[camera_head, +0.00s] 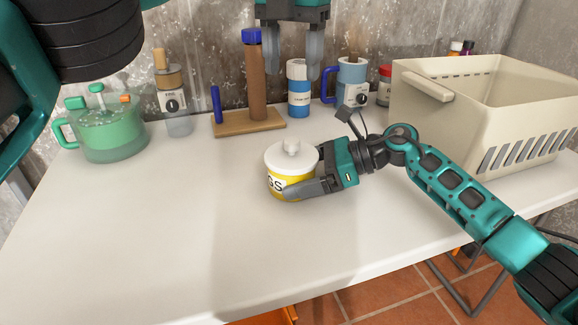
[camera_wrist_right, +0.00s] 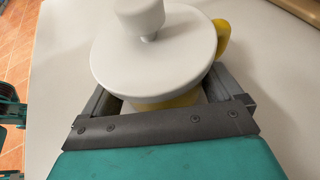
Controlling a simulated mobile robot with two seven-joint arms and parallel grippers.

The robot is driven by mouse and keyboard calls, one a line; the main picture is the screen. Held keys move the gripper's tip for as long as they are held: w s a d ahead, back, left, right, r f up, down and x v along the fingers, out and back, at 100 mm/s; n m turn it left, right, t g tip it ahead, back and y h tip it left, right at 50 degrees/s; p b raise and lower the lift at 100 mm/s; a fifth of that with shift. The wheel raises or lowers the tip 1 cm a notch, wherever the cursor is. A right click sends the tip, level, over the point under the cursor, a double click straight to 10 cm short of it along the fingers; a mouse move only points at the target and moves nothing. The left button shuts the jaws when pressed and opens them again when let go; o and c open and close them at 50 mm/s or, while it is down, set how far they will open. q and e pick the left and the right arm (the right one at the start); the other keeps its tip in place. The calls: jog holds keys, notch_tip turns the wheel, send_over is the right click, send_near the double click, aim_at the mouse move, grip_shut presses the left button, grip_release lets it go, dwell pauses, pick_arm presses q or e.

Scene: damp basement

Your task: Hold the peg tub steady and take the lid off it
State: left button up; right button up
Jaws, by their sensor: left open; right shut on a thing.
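My right gripper (camera_head: 300,188) is shut on the tub's body, below the lid, coming from the right. In the right wrist view a yellow part of the tub (camera_wrist_right: 222,38) sticks out beside the lid. My left gripper (camera_head: 293,68) is open and empty, above the back of the table, fingers pointing down, apart from the lid.
A green jug (camera_head: 112,140), a grey dispenser (camera_head: 174,105), a wooden stand with a brown roll (camera_head: 257,85), a blue bottle (camera_head: 299,95) and a blue-handled device (camera_head: 350,85) line the back. A cream crate (camera_head: 450,125) stands right. The table's front left is clear.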

jog(key=c, duration=0.4)
pick_arm(q)
jog(key=shift+d+f, duration=0.1)
jog(key=shift+f, duration=0.1)
pick_arm(e)
jog(key=shift+c, duration=0.4)
pick_arm(q)
jog(key=w+d+f+n+h, duration=0.2)
jog(key=d+h, duration=0.6)
jog(key=h, duration=0.2)
jog(key=n+t+y, duration=0.3)
jog(key=n+t, duration=1.1)
jog(key=n, duration=2)
send_near(289, 142)
jog(key=x, duration=1.1)
